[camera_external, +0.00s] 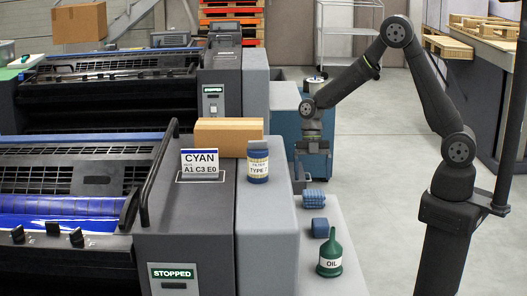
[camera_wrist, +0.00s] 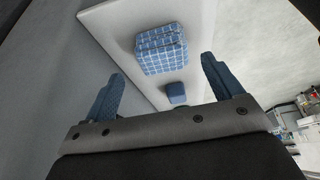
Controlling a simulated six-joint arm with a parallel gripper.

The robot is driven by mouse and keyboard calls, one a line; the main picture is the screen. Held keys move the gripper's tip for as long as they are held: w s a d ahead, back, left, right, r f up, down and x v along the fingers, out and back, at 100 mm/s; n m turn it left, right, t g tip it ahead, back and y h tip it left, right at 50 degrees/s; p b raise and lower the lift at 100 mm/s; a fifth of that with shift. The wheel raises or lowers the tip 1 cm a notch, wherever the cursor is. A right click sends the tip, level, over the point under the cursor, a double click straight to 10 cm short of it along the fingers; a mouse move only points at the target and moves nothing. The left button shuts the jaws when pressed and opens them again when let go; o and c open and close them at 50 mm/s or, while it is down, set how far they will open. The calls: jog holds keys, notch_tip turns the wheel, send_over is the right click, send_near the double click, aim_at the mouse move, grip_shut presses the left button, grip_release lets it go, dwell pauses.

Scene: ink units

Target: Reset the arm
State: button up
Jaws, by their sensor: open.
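My gripper (camera_external: 313,148) hangs from my raised arm at the right, fingers down, above and beyond the grey side shelf in the external view. In the wrist view my gripper (camera_wrist: 163,90) shows two blue fingers spread wide apart with nothing between them. A blue checked cloth-like bundle (camera_wrist: 161,49) lies on the pale shelf ahead of the fingers; a smaller blue item (camera_wrist: 176,93) lies near it. The fingers touch neither of them in view.
Open floor lies behind my arm.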

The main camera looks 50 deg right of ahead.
jog(key=v, duration=0.5)
jog(key=x, duration=1.2)
jog(key=shift+s, duration=0.1)
notch_tip(320, 180, up, 4)
jog(key=shift+r, duration=0.15)
jog(key=d+r, duration=0.7)
jog(key=d, duration=0.5)
notch_tip(320, 180, up, 27)
jog(key=m+t+y, duration=0.1)
jog(key=m+t, duration=0.1)
jog(key=m, duration=0.3)
send_over(313, 190)
jog(key=w+a, duration=0.1)
jog(key=w, duration=0.5)
jog(key=shift+a+f, duration=0.1)
jog(key=shift+a, duration=0.45)
